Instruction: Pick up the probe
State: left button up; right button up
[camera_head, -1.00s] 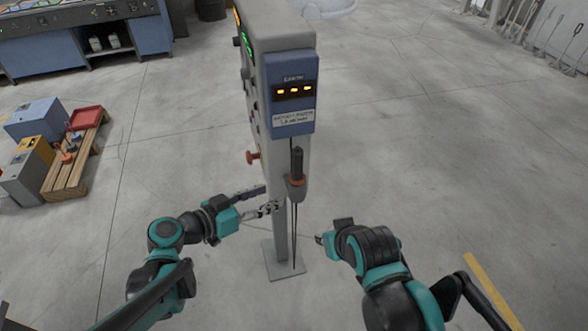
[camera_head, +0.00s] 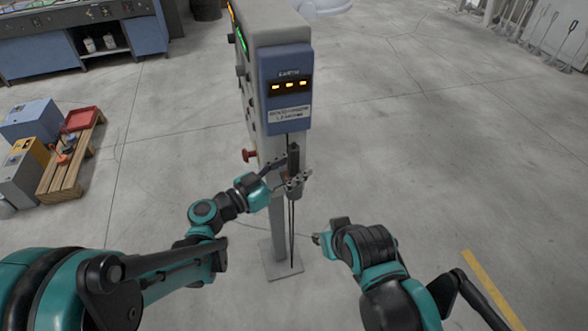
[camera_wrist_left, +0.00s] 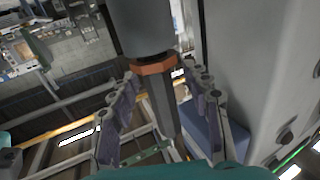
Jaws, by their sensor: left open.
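The probe (camera_head: 293,158), a dark handle with an orange collar, stands upright in a grey holder on the front of the grey post. In the left wrist view the probe (camera_wrist_left: 159,98) shows its dark handle and orange collar between my fingers. My left gripper (camera_head: 291,182) is open, with one finger on each side of the probe near its collar. I cannot tell whether either finger touches it. My right gripper (camera_head: 318,239) is low, right of the post and apart from the probe; its fingers are too small to read.
The post (camera_head: 278,220) stands on a square base plate (camera_head: 283,272) and carries a blue display box (camera_head: 286,90). A red knob (camera_head: 249,155) sticks out on its left side. A wooden pallet (camera_head: 70,170) with boxes is at left.

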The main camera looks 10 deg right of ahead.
pick_arm(q)
grip_shut()
jog(key=shift+r, duration=0.15)
